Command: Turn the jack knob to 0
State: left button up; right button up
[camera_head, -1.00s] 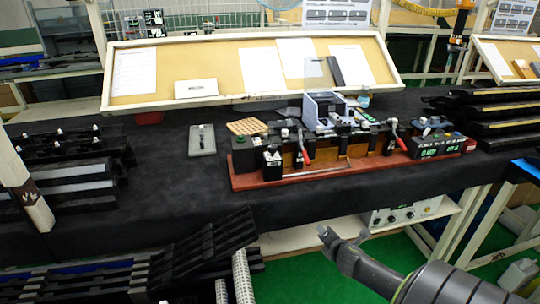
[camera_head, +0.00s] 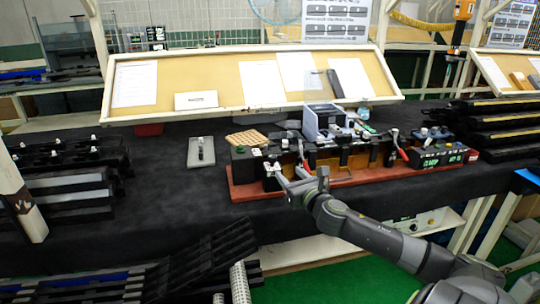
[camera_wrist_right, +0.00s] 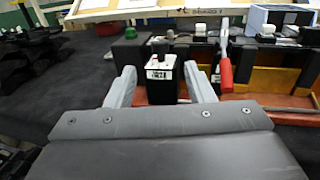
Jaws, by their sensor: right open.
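A black block (camera_wrist_right: 162,80) with a white label and a dark knob (camera_wrist_right: 158,45) on top stands at the front left of the fixture. I take this knob for the jack knob, but its setting is too small to read. My right gripper (camera_wrist_right: 160,74) is open, with one grey finger to each side of the block and nothing held. In the head view the right gripper (camera_head: 296,180) is at the front left edge of the fixture and partly hides the block. My left gripper is not in view.
The fixture stands on a red-brown base (camera_head: 243,190) with a red-handled clamp (camera_wrist_right: 225,70) right of the block. A green knob (camera_wrist_right: 131,33) is behind left. A display box (camera_head: 440,158) is at the right end.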

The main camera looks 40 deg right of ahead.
aim_at(270, 155)
jog(key=p+x, duration=0.2)
jog(key=x, duration=1.2)
jog(key=shift+f, duration=0.1)
jog(key=c, duration=1)
